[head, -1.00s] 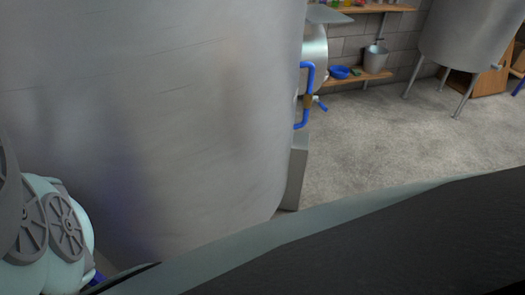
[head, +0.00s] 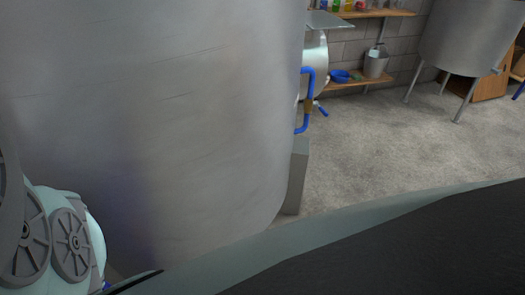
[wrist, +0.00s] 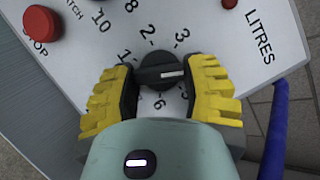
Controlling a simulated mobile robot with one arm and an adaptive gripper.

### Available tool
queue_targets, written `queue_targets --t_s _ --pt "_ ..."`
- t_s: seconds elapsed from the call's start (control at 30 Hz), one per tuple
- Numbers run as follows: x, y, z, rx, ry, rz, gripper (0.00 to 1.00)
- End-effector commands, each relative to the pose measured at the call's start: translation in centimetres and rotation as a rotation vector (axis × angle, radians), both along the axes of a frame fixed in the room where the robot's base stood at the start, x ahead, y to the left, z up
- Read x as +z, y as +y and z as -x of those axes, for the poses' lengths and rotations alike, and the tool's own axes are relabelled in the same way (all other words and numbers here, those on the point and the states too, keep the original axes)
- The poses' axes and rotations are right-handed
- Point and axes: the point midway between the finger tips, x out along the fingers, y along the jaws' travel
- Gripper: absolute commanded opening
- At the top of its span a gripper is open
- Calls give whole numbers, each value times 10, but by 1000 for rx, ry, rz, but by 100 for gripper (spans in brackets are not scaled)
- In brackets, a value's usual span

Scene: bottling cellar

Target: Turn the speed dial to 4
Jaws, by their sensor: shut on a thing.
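In the wrist view the speed dial (wrist: 155,76) is a round black knob on a white panel (wrist: 220,30). My gripper (wrist: 163,80) has its yellow-padded fingers on the left and right sides of the dial, shut on it. The dial's white pointer line points to the right, towards the right finger. The marks 1, 2 and 3 show to the left of and above the dial, and 6 shows below it, with a partly covered mark to its right. The 4 is hidden, apparently behind the right finger. The head view shows neither dial nor gripper.
The wrist view shows a red stop button (wrist: 41,22), another red knob near the top, and a blue bar (wrist: 278,125) beside the panel. In the head view a large metal tank (head: 160,110) fills the left. Open floor (head: 385,135) lies to the right.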

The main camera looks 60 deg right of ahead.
Motion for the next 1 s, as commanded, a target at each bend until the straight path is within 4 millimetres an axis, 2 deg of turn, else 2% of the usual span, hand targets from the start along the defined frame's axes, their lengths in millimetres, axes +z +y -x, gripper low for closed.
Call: queue_targets --t_s 0.27,0.3,0.57,0.6,1.0 --pt "-2 -3 -1 -9 0 6 12" --pt "-2 -3 -1 -9 0 6 51" --pt "-1 -2 -1 -6 0 3 78" --pt "-1 -2 -1 -4 -1 3 80" --pt "2 -5 0 -5 -2 0 80"
